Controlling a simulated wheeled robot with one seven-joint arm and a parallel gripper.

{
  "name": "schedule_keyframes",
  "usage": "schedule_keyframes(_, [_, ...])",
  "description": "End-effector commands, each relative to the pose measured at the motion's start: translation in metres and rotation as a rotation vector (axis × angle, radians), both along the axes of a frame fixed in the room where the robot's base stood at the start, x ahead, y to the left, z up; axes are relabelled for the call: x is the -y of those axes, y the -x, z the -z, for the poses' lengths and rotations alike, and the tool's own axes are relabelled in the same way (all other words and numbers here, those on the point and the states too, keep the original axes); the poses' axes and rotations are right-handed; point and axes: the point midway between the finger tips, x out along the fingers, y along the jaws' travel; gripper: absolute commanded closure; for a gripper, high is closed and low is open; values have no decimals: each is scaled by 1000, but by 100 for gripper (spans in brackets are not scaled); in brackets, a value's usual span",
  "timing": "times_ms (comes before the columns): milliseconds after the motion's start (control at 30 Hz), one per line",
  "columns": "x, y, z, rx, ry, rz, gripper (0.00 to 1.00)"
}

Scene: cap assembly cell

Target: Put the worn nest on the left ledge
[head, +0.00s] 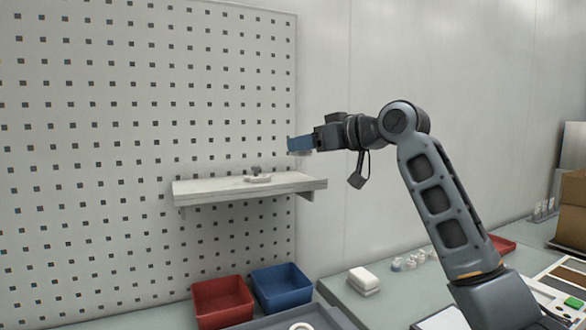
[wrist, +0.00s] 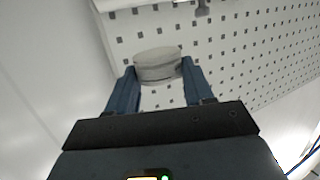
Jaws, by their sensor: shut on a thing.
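My gripper (head: 301,145) has blue fingers and is to the upper right of the left ledge (head: 200,190), a pale shelf on the pegboard. In the wrist view the fingers (wrist: 158,78) are shut on a grey, round, thick disc (wrist: 158,62), which I take to be the worn nest. In the head view the disc is mostly hidden by the fingers. The gripper and disc are above the level of the ledge and apart from it. A small whitish piece with a dark knob (head: 258,179) sits on the middle of the ledge.
The perforated panel (head: 100,120) stands behind the ledge. A red bin (head: 222,303) and a blue bin (head: 283,288) are below it. A white block (head: 363,279) and several small pale parts lie on the bench to the right. The left part of the ledge is bare.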

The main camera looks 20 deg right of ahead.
Motion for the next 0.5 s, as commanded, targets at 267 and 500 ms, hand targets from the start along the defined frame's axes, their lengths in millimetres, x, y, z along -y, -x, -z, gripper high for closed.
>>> schedule_keyframes(267, [-21, -18, 17, 1, 0, 0, 83])
schedule_keyframes(500, [-20, -18, 42, -2, -2, 2, 83])
